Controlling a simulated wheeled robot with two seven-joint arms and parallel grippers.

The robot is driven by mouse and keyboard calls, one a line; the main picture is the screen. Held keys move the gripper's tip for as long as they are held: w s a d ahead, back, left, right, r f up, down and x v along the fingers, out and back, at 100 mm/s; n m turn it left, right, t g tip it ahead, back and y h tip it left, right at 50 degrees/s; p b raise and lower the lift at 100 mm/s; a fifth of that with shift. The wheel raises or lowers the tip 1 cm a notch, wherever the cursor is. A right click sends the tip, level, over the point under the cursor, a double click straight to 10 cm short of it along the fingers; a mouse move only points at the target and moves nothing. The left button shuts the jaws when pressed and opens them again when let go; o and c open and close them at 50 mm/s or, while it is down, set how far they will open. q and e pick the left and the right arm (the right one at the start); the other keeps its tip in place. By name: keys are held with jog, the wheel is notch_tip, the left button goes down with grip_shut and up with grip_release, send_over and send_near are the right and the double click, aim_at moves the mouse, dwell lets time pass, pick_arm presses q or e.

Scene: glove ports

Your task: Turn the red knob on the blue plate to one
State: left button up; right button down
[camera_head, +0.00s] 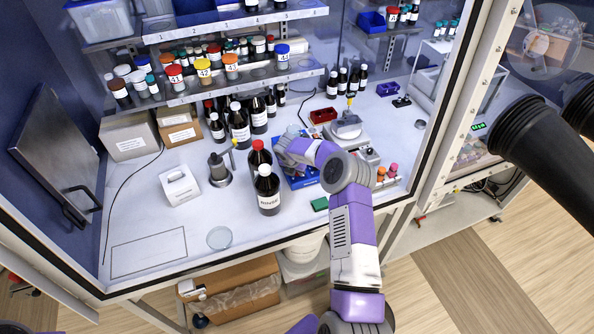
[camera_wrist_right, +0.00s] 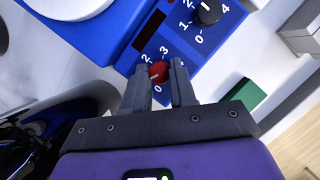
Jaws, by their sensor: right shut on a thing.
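The blue plate (camera_head: 297,182) lies on the bench under my right forearm in the head view. In the right wrist view the blue plate (camera_wrist_right: 205,62) carries the red knob (camera_wrist_right: 159,69), with a white mark on its left side. Printed 2 and 3 show beyond the knob; the lower part of its scale is largely hidden by the fingers. My right gripper (camera_wrist_right: 160,84) is shut on the red knob, one finger on each side. My left gripper is not in view.
A black knob (camera_wrist_right: 208,12) with its own scale sits on the same plate. A green block (camera_head: 320,204) lies near the front edge. A bottle marked RINSE (camera_head: 268,193) and a red-capped bottle (camera_head: 257,152) stand close left. A balance (camera_head: 346,128) stands behind.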

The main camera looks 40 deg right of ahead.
jog(key=shift+w+m, duration=0.1)
jog(key=shift+m, duration=0.4)
jog(key=shift+g, duration=0.3)
jog(key=c, duration=0.9)
grip_release()
jog(key=b+v, duration=0.1)
jog(key=v, duration=0.6)
jog(key=shift+r, duration=0.3)
jog(key=shift+a, duration=0.1)
